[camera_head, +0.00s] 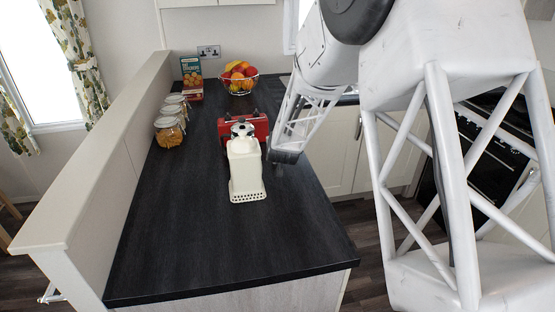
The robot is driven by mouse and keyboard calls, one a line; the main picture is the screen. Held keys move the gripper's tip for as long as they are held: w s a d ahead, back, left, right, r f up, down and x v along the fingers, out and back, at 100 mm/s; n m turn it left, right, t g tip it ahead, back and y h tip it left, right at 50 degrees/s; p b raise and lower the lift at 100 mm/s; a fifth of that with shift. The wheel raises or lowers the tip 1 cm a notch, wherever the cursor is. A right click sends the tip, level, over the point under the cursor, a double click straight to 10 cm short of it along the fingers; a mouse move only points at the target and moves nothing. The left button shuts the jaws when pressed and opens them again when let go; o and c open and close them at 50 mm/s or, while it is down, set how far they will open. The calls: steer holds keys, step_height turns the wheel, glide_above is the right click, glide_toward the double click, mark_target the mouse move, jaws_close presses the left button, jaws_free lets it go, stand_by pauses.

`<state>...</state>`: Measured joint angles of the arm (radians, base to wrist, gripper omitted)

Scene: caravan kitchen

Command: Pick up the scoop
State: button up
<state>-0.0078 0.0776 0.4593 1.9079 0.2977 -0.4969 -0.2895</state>
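A cream-white object with a raised body and a flat, perforated front edge, which looks like the scoop (246,172), lies on the dark worktop (205,245). Its perforated end points toward the worktop's near edge. Its far end is close to a red item; I cannot tell whether they touch. My gripper (287,157) is at the low end of my arm, just right of the scoop and apart from it in the picture. Only its dark end shows, and its fingers cannot be made out. I see nothing held in it.
The red item (261,124) has a black-and-white ball shape in front. A wire fruit bowl (240,86), a teal box (190,68) and several lidded jars (169,132) stand farther back and left. A raised ledge (100,180) borders the left. The near worktop is clear.

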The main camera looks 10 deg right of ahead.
steer(key=shift+w+f, duration=0.1)
steer(key=shift+w, duration=0.2)
steer(key=shift+c, duration=0.3)
jaws_close()
